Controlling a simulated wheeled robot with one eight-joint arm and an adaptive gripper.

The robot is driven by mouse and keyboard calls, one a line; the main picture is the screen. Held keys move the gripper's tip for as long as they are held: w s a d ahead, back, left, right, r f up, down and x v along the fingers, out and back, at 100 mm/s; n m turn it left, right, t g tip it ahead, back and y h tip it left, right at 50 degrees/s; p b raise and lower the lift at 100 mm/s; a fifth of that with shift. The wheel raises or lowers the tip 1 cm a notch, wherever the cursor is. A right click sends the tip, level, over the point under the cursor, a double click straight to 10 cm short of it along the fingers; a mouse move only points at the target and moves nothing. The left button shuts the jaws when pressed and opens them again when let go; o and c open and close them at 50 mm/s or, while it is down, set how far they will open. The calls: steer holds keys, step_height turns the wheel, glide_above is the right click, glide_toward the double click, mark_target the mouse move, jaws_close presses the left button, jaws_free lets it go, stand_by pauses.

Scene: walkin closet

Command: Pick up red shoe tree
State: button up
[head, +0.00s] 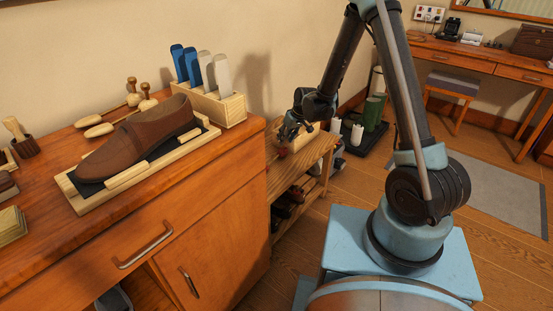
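My gripper (287,135) hangs low over the near end of a slatted wooden rack (303,166), just right of the cabinet. A small dark red thing (283,150) shows right below the fingertips. It may be the red shoe tree, but it is mostly hidden and too small to tell. I cannot tell whether the fingers touch it or whether they are open or shut. Two pale wooden shoe trees (100,130) lie on the cabinet top; neither is red.
The wooden cabinet (215,220) carries a brown shoe (140,145) on a tray and a holder (225,108) of blue and pale upright pieces near its right edge. Shoes (290,198) sit on the rack's lower shelf.

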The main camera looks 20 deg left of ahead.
steer(key=shift+c, duration=0.3)
jaws_close()
